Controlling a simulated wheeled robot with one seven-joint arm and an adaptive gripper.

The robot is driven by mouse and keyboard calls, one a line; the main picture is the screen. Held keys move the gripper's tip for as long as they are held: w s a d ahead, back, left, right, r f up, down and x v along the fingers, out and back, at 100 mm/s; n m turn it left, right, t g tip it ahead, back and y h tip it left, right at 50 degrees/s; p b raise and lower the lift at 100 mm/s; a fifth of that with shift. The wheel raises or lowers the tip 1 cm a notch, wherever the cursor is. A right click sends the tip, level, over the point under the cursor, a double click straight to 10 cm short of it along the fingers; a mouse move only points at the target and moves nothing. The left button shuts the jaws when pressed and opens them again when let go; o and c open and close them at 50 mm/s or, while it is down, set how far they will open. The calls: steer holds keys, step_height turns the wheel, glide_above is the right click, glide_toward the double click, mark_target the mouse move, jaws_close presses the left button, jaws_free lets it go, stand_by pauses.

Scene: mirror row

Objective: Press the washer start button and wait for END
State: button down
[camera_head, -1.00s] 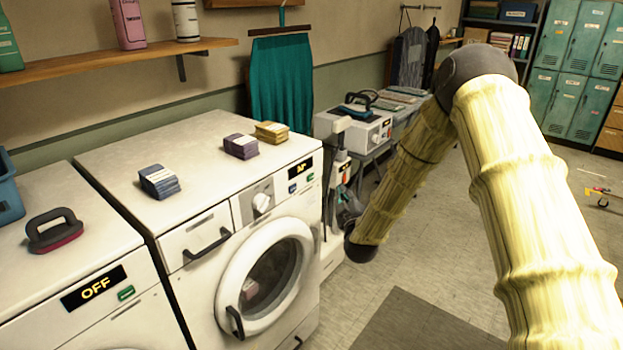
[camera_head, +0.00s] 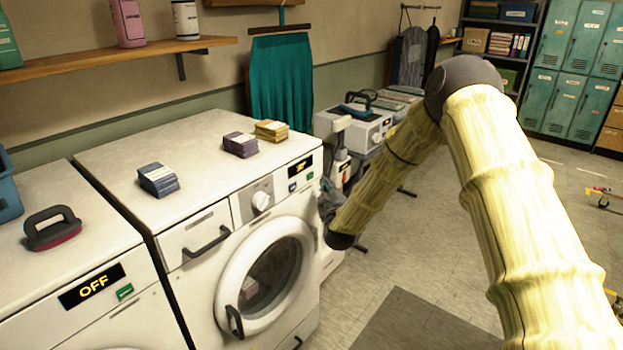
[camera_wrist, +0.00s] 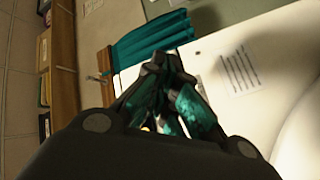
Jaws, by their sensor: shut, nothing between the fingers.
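The white washer (camera_head: 185,239) stands in the middle of the head view, its round door (camera_head: 265,275) closed with cloth visible behind the glass. Its small dark display (camera_head: 300,166) shows yellow characters too small to read. Below the display are a green button (camera_head: 310,176) and a blue button (camera_head: 293,187). My gripper (camera_head: 328,193) is just right of the washer's front right edge, close to the buttons; I cannot tell whether it touches. In the wrist view my gripper (camera_wrist: 168,65) is shut and empty, before a white surface (camera_wrist: 240,80) with a printed label.
A left-hand machine (camera_head: 60,200) reads OFF and carries a dark brush-like tool (camera_head: 52,230). Folded cloth stacks (camera_head: 158,180) lie on the washer. A cart with equipment (camera_head: 355,130) stands behind my arm. The floor (camera_head: 440,240) at right is mostly open.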

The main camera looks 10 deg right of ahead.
steer(key=shift+w+a, duration=0.7)
steer(key=shift+w, duration=0.15)
steer(key=shift+w+a, duration=0.1)
steer(key=shift+w, duration=0.05)
stand_by(0.9)
steer(key=shift+w+a+b, duration=0.2)
steer(key=shift+b, duration=0.1)
steer(key=shift+w+a, duration=0.2)
steer(key=shift+w, duration=0.1)
stand_by(0.8)
steer(key=shift+s+d, duration=0.1)
stand_by(0.3)
steer(key=shift+s+d, duration=0.35)
steer(key=shift+s, duration=0.2)
steer(key=shift+s+d, duration=0.1)
steer(key=s+d, duration=0.1)
steer(key=s, duration=0.1)
steer(key=s+d, duration=0.1)
steer(key=d, duration=0.1)
steer(key=shift+s, duration=0.35)
